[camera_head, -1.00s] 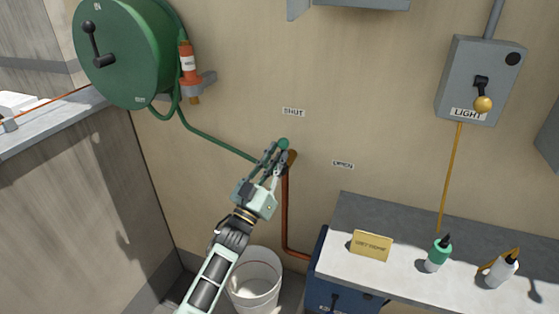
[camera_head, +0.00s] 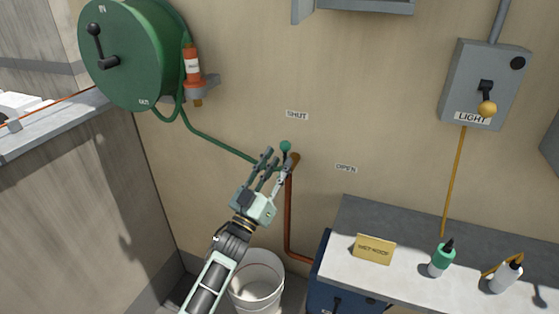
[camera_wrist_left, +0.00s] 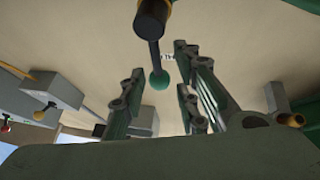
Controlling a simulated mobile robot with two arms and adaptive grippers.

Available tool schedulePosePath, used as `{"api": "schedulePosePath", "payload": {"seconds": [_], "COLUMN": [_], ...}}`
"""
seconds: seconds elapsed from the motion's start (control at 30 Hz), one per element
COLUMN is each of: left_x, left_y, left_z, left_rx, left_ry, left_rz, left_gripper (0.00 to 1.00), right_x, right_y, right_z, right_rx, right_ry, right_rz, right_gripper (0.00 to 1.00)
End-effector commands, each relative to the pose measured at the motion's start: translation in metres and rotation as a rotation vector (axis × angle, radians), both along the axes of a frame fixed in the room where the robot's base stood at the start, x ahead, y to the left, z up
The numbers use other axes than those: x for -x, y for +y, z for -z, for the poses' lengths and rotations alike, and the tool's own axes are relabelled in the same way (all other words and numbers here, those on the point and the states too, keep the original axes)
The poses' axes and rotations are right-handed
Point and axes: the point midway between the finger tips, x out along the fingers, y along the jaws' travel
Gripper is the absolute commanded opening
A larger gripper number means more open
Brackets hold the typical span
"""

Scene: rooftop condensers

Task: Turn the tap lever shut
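The tap lever is a dark stem with a green ball knob (camera_head: 286,146) on the wall tap, at the top of a copper pipe (camera_head: 288,215). It points up toward the SHUT label (camera_head: 297,115); the OPEN label (camera_head: 345,168) is to the right. My left gripper (camera_head: 276,163) is open and empty, just below and left of the knob. In the left wrist view the green knob (camera_wrist_left: 160,80) shows in line with the gap between the spread fingers, apart from both. My right gripper is not in view.
A green hose reel (camera_head: 130,55) hangs at upper left, its hose running toward the tap. A white bucket (camera_head: 257,283) stands below. A bench (camera_head: 410,276) with a yellow sign (camera_head: 374,249) and bottles is at right. A light switch box (camera_head: 485,85) is above it.

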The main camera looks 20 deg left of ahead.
Motion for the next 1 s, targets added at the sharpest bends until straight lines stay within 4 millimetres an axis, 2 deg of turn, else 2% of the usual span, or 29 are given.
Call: {"api": "schedulePosePath", "payload": {"seconds": [0.3, 0.5, 0.67, 1.0], "left_x": [0.058, 0.082, 0.088, 0.089], "left_y": [0.014, 0.02, 0.021, 0.022], "left_z": [0.034, 0.046, 0.048, 0.049], "left_rx": [-0.002, -0.002, -0.002, -0.001], "left_ry": [0.001, -0.003, -0.006, -0.005], "left_rz": [-0.001, -0.002, -0.002, -0.002], "left_gripper": [0.29, 0.29, 0.29, 0.29], "right_x": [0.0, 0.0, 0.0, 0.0], "right_y": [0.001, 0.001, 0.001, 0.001], "right_z": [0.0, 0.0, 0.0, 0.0], "right_rx": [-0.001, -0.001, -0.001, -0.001], "right_ry": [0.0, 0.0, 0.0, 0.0], "right_rz": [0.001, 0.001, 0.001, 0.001], "right_gripper": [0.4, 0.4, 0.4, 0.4]}}
